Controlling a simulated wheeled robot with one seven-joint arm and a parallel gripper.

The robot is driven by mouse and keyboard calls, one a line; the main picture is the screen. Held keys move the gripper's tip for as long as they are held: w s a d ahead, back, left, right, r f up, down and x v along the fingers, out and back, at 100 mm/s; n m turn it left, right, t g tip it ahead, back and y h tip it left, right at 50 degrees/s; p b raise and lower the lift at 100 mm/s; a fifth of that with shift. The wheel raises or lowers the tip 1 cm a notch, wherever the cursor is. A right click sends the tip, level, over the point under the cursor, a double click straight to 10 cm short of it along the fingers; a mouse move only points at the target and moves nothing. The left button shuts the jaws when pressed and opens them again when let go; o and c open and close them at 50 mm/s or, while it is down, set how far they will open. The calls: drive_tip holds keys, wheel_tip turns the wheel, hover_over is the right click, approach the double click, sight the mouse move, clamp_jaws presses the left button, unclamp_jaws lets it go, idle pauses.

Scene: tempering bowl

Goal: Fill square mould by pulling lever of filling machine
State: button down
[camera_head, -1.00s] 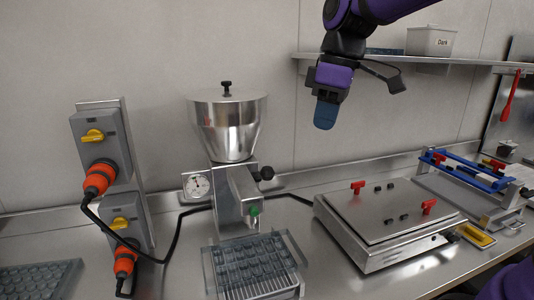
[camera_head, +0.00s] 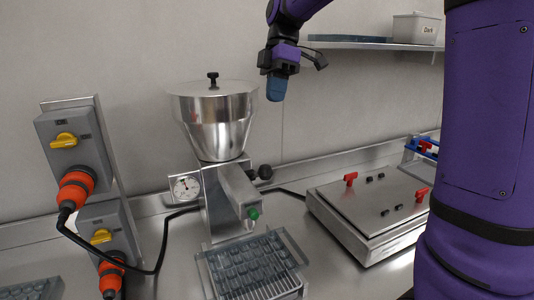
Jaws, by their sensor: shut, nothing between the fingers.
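The filling machine (camera_head: 216,128) stands in the middle, a steel hopper with a lid on a steel body. A black knob (camera_head: 265,172) sticks out at its right side; it looks like the lever's end, but I cannot be sure. A green-tipped nozzle part (camera_head: 253,213) sits at its front. A clear mould with square cavities (camera_head: 247,262) lies on the rack under the front of the machine. My gripper (camera_head: 276,92) hangs in the air to the right of the hopper and above the black knob. Its blue fingertips are shut and empty, touching nothing.
Grey switch boxes with orange plugs (camera_head: 76,187) stand at left, a black cable running behind the machine. A steel vibrating table (camera_head: 372,210) with red clamps stands right. A wall shelf (camera_head: 375,44) is above right. My purple arm hides the far right.

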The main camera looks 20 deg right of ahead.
drive_tip(key=x, duration=1.4)
drive_tip(key=shift+d+f, duration=0.1)
